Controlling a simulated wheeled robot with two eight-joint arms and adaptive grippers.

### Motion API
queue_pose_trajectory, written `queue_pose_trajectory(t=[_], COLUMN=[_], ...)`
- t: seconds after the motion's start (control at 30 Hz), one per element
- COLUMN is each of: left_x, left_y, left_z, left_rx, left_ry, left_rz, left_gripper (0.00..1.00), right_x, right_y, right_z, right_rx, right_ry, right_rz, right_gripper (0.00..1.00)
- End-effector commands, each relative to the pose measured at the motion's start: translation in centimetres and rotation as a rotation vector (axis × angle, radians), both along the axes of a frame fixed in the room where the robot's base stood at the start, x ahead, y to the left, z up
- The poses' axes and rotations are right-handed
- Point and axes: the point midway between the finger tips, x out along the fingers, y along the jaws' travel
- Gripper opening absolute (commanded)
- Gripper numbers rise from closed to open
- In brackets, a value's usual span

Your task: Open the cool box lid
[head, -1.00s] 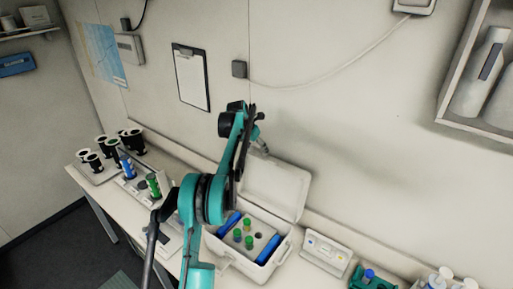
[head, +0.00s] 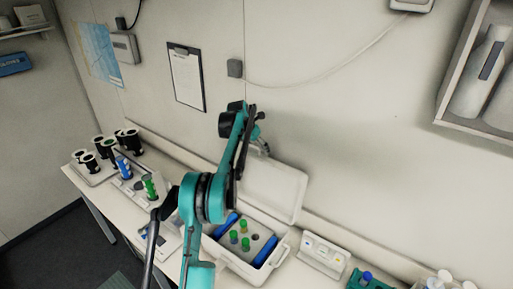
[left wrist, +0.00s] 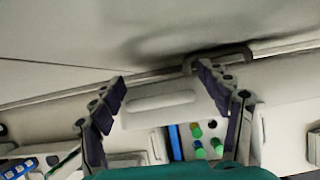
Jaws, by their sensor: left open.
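The white cool box (head: 281,254) stands on the bench, with its lid (head: 280,190) raised and tilted back toward the wall. Green-capped tubes (head: 234,237) and blue packs (head: 266,251) show inside. My left gripper (head: 262,147) is above the lid's upper left part in the head view, partly hidden by my arm. In the left wrist view my left gripper (left wrist: 163,88) has its fingers spread wide, with the pale lid (left wrist: 158,108) showing between and beyond them. I cannot tell whether they touch it. My right gripper is not in view.
Dark-topped containers (head: 104,146) stand on the bench at left. A white device (head: 325,251) and a teal rack (head: 368,280) stand right of the box. A wall shelf (head: 470,120) holds bottles at upper right. The wall is close behind the box.

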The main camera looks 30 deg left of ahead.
Motion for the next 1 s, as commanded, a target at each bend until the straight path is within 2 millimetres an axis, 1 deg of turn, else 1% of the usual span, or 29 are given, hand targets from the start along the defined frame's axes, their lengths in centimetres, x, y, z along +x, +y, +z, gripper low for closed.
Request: queue_pose_trajectory(t=[0.07,0.17,0.27,0.5,0.6,0.7,0.8,1.0], left_x=[-0.1,-0.5,-1.2,-3.3,-4.0,-4.5,-4.8,-4.9], left_y=[0.1,0.1,0.2,0.3,0.2,0.2,0.2,0.2], left_z=[0.2,0.9,2.3,7.0,8.6,9.7,10.3,10.4], left_rx=[0.001,0.001,0.001,0.000,-0.001,0.000,0.000,0.000], left_ry=[0.001,0.002,0.002,0.003,0.003,0.003,0.003,0.003], left_rz=[0.001,0.001,0.001,0.001,0.000,-0.001,-0.002,-0.002], left_gripper=[0.76,0.76,0.76,0.76,0.76,0.76,0.76,0.76], right_x=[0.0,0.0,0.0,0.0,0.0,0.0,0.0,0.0], right_y=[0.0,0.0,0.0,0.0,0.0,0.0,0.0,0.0], right_z=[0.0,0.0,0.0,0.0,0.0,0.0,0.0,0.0], right_rx=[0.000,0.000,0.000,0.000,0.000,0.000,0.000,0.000], right_ry=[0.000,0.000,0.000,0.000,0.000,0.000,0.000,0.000], right_rz=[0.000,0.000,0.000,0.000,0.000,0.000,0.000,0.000], right_gripper=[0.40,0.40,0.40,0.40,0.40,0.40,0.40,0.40])
